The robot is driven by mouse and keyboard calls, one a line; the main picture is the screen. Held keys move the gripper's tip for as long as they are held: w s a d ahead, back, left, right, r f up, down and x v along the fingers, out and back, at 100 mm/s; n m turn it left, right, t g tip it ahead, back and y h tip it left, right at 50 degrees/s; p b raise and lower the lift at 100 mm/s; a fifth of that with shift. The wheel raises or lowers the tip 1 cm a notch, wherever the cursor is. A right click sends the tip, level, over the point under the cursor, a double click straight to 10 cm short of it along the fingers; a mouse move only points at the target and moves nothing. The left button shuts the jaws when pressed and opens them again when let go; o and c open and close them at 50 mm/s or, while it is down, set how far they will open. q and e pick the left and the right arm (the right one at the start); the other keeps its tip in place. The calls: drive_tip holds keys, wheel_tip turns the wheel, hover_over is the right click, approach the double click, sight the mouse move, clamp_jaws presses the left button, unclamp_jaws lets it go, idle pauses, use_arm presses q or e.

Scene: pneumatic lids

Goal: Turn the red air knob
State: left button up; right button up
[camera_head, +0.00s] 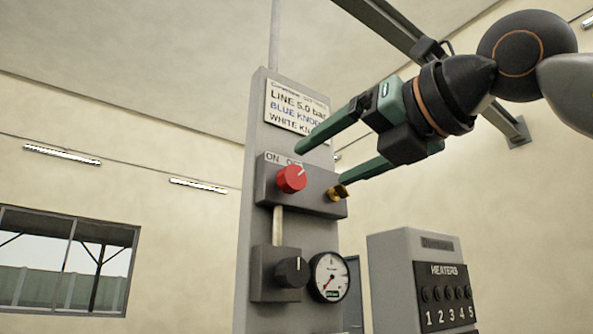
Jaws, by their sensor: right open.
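The red air knob (291,179) sits on a grey valve block (317,193) on a tall grey post, under a label reading ON and partly hidden further text. Its white pointer mark points up and to the right. My right gripper (316,173) comes in from the upper right with its two green fingers spread wide. The upper fingertip is just above and right of the knob, and the lower one is near the brass fitting (338,192). I cannot tell whether either finger touches anything. My left gripper is not in view.
Below are a black knob (291,271) and a round pressure gauge (329,277). A sign (297,107) above is partly covered by my upper finger. A grey heater box (405,262) with numbered knobs stands at lower right. Left of the post is free room.

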sight(296, 179)
drive_tip(key=p+x, duration=0.2)
drive_tip(key=x, duration=0.4)
drive_tip(key=shift+w+a+r, duration=0.1)
drive_tip(key=shift+w+a, duration=0.45)
drive_tip(key=shift+w, duration=0.2)
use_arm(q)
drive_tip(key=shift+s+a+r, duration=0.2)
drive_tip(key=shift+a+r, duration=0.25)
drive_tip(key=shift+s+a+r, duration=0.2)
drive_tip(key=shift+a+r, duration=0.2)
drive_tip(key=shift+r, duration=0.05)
use_arm(e)
drive_tip(key=shift+c, duration=0.2)
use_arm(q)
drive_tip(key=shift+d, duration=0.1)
use_arm(e)
clamp_jaws()
